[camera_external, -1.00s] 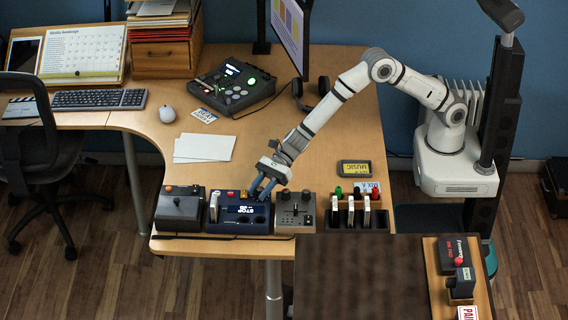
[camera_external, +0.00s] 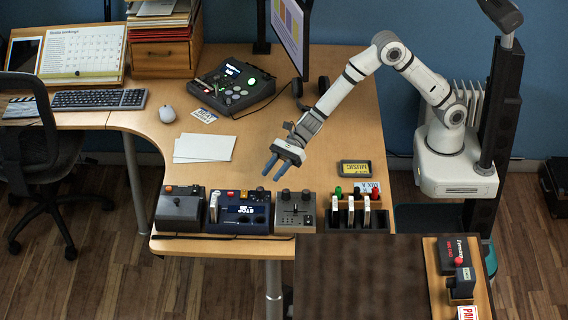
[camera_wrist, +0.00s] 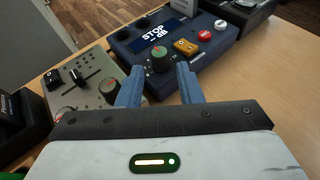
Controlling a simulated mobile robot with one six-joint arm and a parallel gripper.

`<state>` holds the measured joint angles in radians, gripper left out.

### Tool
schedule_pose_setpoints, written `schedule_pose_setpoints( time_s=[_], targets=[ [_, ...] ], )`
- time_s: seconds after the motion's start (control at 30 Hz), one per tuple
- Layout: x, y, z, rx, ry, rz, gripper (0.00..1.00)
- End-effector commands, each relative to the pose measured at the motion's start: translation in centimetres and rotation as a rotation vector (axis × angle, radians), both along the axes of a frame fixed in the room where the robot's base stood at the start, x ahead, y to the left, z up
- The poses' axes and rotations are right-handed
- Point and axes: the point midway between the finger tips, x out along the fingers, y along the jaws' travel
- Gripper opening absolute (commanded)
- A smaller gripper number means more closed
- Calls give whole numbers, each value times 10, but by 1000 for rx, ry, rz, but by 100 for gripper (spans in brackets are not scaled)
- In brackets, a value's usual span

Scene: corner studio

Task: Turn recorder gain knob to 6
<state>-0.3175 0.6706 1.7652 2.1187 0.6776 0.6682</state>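The recorder (camera_external: 235,221) is a dark blue box near the table's front edge; its display in the wrist view (camera_wrist: 155,38) reads STOP above a partly legible dB line. Its dark gain knob (camera_external: 259,194) stands at a corner of the top panel. In the wrist view the knob (camera_wrist: 161,60) shows a coloured top with green and red, just beyond and between my fingertips; its setting is not legible. My gripper (camera_external: 271,167) is open and empty, its blue fingers raised above and behind the recorder. The fingers also show in the wrist view (camera_wrist: 159,86), apart from the knob.
A rack with coloured knobs (camera_external: 356,217) is farther right. Orange (camera_wrist: 186,47) and red (camera_wrist: 220,25) buttons sit beside the gain knob.

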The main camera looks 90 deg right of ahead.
Motion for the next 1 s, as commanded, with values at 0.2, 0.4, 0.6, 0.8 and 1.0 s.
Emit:
schedule_pose_setpoints(
  time_s=[0.2, 0.4, 0.6, 0.8, 1.0],
  targets=[
    [1, 0, -2, 4, -3, 5, 39],
    [19, 0, -19, 123, -85, 135, 45],
    [26, -10, -30, 278, -182, 324, 45],
    [24, -13, -31, 335, -213, 403, 45],
    [30, 15, -30, 337, -214, 404, 45]
  ],
)
